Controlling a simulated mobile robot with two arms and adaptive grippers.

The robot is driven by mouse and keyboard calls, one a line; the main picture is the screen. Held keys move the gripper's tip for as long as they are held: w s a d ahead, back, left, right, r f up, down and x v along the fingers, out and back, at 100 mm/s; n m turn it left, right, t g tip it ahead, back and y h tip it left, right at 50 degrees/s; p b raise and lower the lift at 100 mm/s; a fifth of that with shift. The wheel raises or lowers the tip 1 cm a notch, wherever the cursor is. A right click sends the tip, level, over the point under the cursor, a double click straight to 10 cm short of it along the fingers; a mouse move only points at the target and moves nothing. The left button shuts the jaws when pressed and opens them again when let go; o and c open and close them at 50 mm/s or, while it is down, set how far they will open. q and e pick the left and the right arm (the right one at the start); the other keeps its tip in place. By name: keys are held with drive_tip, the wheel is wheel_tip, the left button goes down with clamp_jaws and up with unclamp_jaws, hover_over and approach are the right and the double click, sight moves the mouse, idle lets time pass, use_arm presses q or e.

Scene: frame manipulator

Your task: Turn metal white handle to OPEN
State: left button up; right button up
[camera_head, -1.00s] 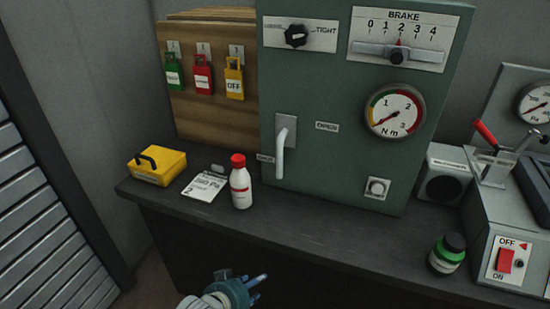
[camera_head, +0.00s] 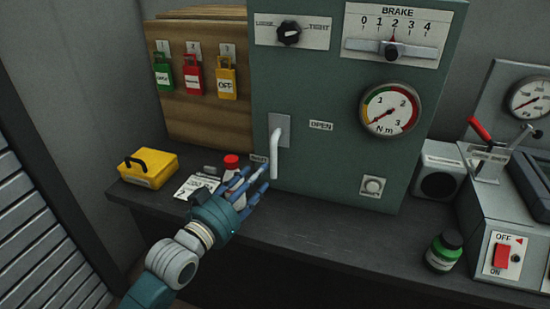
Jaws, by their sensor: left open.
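The white metal handle (camera_head: 275,155) hangs down from a grey plate on the front of the green cabinet (camera_head: 325,95). An OPEN label (camera_head: 321,125) is to its right, and a small label to its left is too blurred to read. My left gripper (camera_head: 257,176) is open, with its fingers just left of the handle's lower end. I cannot tell whether a finger touches the handle. My right gripper is not in view.
A white bottle with a red cap (camera_head: 232,163) stands behind my left gripper, partly hidden. A yellow box (camera_head: 148,167) and a paper note (camera_head: 194,186) lie to the left. A green bottle (camera_head: 445,251) stands at the right on the dark bench (camera_head: 330,236).

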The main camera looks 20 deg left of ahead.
sight(274, 160)
use_arm(q)
drive_tip(key=p+x, duration=0.1)
drive_tip(key=x, duration=0.9)
drive_tip(key=shift+d, duration=0.15)
clamp_jaws()
